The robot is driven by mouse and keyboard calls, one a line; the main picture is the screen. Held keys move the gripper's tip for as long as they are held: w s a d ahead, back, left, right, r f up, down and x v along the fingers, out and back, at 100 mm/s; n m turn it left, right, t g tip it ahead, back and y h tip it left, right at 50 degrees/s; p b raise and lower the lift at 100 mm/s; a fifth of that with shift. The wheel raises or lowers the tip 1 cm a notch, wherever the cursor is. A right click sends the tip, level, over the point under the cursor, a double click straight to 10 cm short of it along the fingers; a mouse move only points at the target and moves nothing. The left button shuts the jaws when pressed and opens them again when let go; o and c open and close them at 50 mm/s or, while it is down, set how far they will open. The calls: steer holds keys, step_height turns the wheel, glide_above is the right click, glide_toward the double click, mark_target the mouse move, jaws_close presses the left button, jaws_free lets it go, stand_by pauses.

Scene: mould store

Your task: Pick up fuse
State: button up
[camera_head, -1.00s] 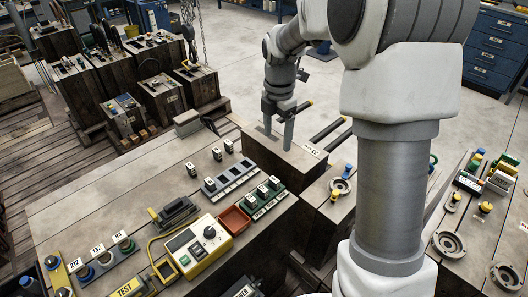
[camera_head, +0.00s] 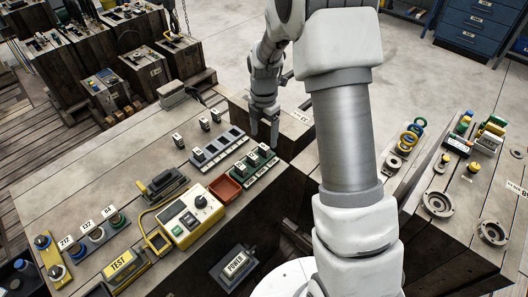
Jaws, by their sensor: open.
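Several small dark fuse-like blocks with white labels show in the head view. Three stand loose on the bench: a left one (camera_head: 178,140), a middle one (camera_head: 204,123) and a right one (camera_head: 216,114). More of them (camera_head: 252,160) sit in a green-based holder (camera_head: 262,177). A grey holder (camera_head: 199,157) with dark slots lies beside it. My gripper (camera_head: 264,138) is open and points down by the far end of the green-based holder, with nothing visible between its fingers. I cannot tell whether a fingertip touches anything.
A red tray (camera_head: 225,188) and a yellow meter (camera_head: 184,218) stand in front of the holders. A dark handled tool (camera_head: 162,185) lies to their left. A side bench (camera_head: 400,200) at right carries rings and fittings.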

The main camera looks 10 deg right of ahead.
mark_target(264, 146)
steer(key=f, duration=0.3)
steer(key=f+b, duration=0.1)
steer(key=f, duration=0.1)
steer(key=shift+w, duration=0.25)
jaws_close()
